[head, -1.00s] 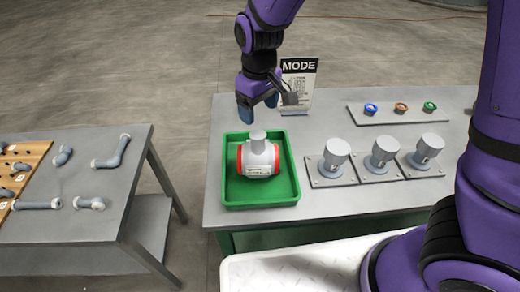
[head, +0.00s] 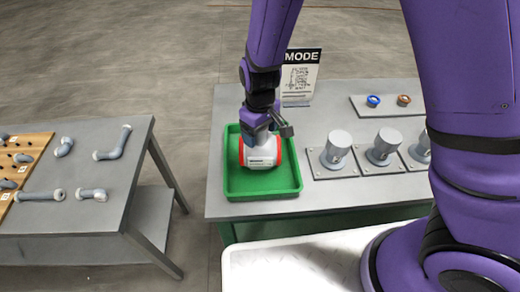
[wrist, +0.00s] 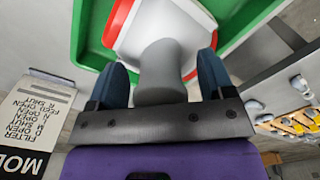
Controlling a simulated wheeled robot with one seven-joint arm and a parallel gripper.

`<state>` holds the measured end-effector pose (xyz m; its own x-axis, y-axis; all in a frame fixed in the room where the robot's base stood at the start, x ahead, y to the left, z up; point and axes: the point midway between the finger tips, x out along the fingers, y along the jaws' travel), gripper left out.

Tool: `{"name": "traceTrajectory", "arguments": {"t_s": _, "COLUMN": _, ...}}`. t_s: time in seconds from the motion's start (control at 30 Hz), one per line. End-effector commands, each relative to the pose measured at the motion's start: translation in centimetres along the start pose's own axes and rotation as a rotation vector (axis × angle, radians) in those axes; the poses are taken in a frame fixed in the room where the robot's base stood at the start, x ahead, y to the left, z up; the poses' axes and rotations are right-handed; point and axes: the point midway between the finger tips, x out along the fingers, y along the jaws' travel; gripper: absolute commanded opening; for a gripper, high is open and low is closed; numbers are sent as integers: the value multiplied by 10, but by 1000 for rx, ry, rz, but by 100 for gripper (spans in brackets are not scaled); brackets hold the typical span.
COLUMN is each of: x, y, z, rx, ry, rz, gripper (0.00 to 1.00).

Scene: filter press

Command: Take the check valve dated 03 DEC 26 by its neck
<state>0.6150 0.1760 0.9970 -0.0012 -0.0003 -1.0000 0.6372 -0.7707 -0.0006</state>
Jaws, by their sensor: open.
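The check valve (head: 261,157) is a white body with red end rings, lying in the green tray (head: 262,191) with its grey neck pointing up. Its label is too small to read for the date. In the wrist view the valve body (wrist: 165,32) shows beyond its grey neck (wrist: 160,75). My gripper (head: 258,127) is over the valve from above. In the wrist view my gripper (wrist: 160,82) is open, with one dark blue finger on each side of the neck. A small gap shows at the right finger; contact on the left cannot be told.
Several grey capped fittings (head: 336,149) stand on plates to the right of the tray. A MODE sign (head: 300,76) stands behind it. A board with coloured rings (head: 373,100) lies at the back right. A second table (head: 75,215) with pipe pieces is at the left.

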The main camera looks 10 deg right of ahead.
Motion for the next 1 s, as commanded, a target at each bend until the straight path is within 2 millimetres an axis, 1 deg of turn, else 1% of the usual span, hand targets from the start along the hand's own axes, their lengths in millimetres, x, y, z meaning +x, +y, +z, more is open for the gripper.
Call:
{"name": "traceTrajectory", "arguments": {"t_s": 0.1, "x": 5, "y": 0, "z": 0, "rx": -1, "ry": 0, "rz": 0, "gripper": 75}}
{"name": "traceTrajectory", "arguments": {"t_s": 0.27, "x": 5, "y": 0, "z": 0, "rx": -1, "ry": 1, "rz": 0, "gripper": 75}}
{"name": "traceTrajectory", "arguments": {"t_s": 0.3, "x": 5, "y": 0, "z": 0, "rx": -1, "ry": 1, "rz": 0, "gripper": 73}}
{"name": "traceTrajectory", "arguments": {"t_s": 0.37, "x": 4, "y": 0, "z": 0, "rx": -1, "ry": 1, "rz": 0, "gripper": 59}}
{"name": "traceTrajectory", "arguments": {"t_s": 0.4, "x": 4, "y": 0, "z": 0, "rx": -1, "ry": 1, "rz": 0, "gripper": 50}}
{"name": "traceTrajectory", "arguments": {"t_s": 0.47, "x": 4, "y": 0, "z": 0, "rx": -1, "ry": 1, "rz": 0, "gripper": 36}}
{"name": "traceTrajectory", "arguments": {"t_s": 0.5, "x": 4, "y": 0, "z": 0, "rx": -1, "ry": 1, "rz": 0, "gripper": 27}}
{"name": "traceTrajectory", "arguments": {"t_s": 0.53, "x": 4, "y": 0, "z": 0, "rx": -1, "ry": 1, "rz": 0, "gripper": 20}}
{"name": "traceTrajectory", "arguments": {"t_s": 0.57, "x": 4, "y": 0, "z": 0, "rx": -1, "ry": 1, "rz": 0, "gripper": 18}}
{"name": "traceTrajectory", "arguments": {"t_s": 0.83, "x": 2, "y": 0, "z": -1, "rx": -1, "ry": 3, "rz": 0, "gripper": 18}}
{"name": "traceTrajectory", "arguments": {"t_s": 0.93, "x": -5, "y": 0, "z": -1, "rx": -1, "ry": 4, "rz": 0, "gripper": 18}}
{"name": "traceTrajectory", "arguments": {"t_s": 1.0, "x": -13, "y": 0, "z": -1, "rx": -3, "ry": 6, "rz": 0, "gripper": 18}}
